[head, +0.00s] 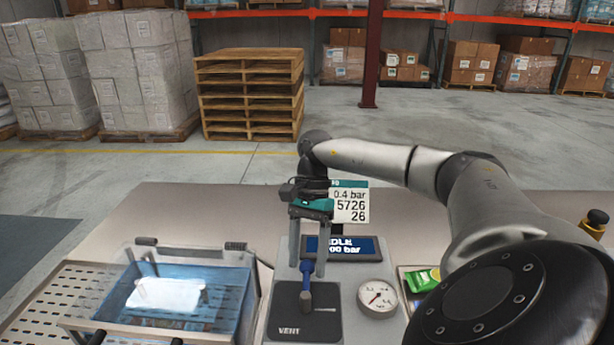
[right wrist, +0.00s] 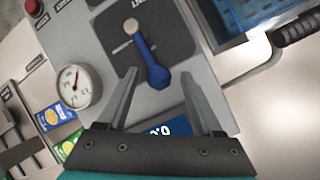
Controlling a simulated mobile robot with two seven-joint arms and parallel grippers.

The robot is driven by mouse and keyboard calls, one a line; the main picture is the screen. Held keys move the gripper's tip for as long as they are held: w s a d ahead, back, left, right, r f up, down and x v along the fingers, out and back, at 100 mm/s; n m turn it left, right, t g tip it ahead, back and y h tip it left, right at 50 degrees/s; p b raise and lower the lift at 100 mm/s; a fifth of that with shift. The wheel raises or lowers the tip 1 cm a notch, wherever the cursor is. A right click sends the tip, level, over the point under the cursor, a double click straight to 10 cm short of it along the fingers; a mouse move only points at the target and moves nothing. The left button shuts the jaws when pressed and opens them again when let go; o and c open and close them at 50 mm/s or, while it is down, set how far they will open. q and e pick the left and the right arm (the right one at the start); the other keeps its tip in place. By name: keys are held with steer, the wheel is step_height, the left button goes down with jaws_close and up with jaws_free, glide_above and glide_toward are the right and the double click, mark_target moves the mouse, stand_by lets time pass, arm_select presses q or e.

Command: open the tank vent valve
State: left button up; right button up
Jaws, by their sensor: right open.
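The vent valve has a blue lever (head: 306,271) on a dark plate (head: 287,322) marked VENT. In the right wrist view the blue lever (right wrist: 151,62) runs from a pale round pivot to a thick rounded end. My right gripper (head: 308,267) points down over the lever with its jaws open. In the right wrist view the gripper's fingers (right wrist: 158,80) stand on either side of the lever's end, with gaps showing, so it is not gripped. A clear tank (head: 250,290) with bluish water and a pale block stands left of the valve panel. My left gripper is out of view.
A round gauge (head: 377,297) sits right of the valve plate, and a display (head: 350,247) reading IDLE is behind the lever. A sign (head: 349,205) reads 0.4 bar. Green packets (head: 422,279) lie right of the gauge. A red button (right wrist: 33,7) shows in the wrist view.

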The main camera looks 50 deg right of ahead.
steer(key=p+v, duration=0.5)
steer(key=v, duration=1)
steer(key=shift+r, duration=0.15)
